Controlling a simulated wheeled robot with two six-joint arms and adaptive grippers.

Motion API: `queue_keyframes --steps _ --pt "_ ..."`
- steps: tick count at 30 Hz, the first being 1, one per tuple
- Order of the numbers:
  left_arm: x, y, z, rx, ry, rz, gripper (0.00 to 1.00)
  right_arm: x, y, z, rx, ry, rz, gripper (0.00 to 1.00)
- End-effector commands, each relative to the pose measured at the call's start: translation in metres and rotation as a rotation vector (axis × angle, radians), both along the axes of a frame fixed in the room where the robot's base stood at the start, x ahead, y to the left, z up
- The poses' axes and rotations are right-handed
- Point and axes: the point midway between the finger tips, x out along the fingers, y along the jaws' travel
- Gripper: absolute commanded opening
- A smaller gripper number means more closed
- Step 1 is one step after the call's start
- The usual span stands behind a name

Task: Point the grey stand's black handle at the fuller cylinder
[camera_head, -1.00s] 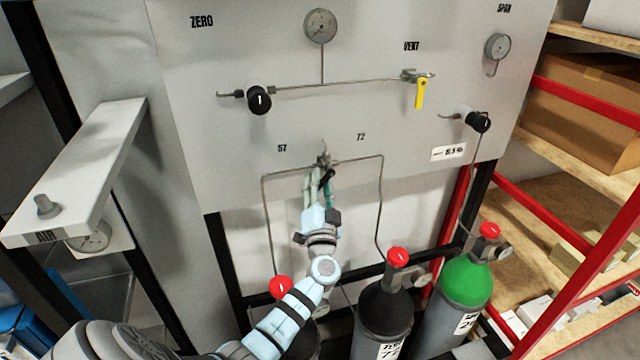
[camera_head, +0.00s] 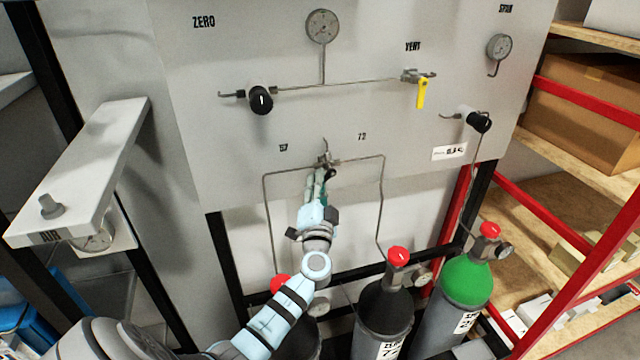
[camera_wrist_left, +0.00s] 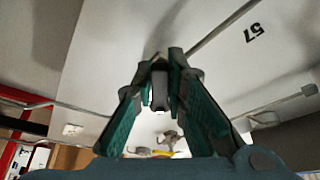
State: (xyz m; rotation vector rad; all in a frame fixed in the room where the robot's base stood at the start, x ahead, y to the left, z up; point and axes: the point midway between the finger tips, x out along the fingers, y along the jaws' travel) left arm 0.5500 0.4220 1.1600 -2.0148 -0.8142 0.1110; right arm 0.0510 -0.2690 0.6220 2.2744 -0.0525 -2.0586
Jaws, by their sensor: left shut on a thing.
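The grey stand's panel (camera_head: 350,110) has a small valve (camera_head: 324,158) between the labels 57 and 72. Its short black handle (camera_head: 330,174) points down and slightly right in the head view. My left gripper (camera_head: 324,178) is at the handle from below, shut on it. In the left wrist view the handle (camera_wrist_left: 160,90) shows between the green-padded fingers (camera_wrist_left: 160,75). The left dark cylinder with a red cap (camera_head: 280,284) is mostly hidden by my arm. The middle dark cylinder (camera_head: 384,318) has a gauge (camera_head: 423,277), too small to read. My right gripper is out of view.
Thin pipes (camera_head: 381,200) run down from the valve on both sides. A yellow vent lever (camera_head: 421,95) and black knobs (camera_head: 260,100) sit higher on the panel. A green-topped cylinder (camera_head: 468,280) and red-framed shelves (camera_head: 580,200) stand at right. A white ledge (camera_head: 100,165) juts out at left.

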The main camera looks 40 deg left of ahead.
Motion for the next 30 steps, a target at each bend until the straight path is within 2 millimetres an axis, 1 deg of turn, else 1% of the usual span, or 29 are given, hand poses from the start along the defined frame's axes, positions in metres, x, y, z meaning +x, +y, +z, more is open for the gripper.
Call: queue_keyframes --steps 18,24,30 --pt "-0.007 0.005 0.021 0.289 0.412 -0.001 0.0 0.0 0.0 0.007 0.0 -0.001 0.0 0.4" --pt "-0.007 0.005 0.025 0.347 0.497 0.0 0.0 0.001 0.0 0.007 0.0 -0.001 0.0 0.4" --pt "-0.007 0.005 0.027 0.378 0.539 0.0 0.0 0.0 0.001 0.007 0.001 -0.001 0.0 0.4"
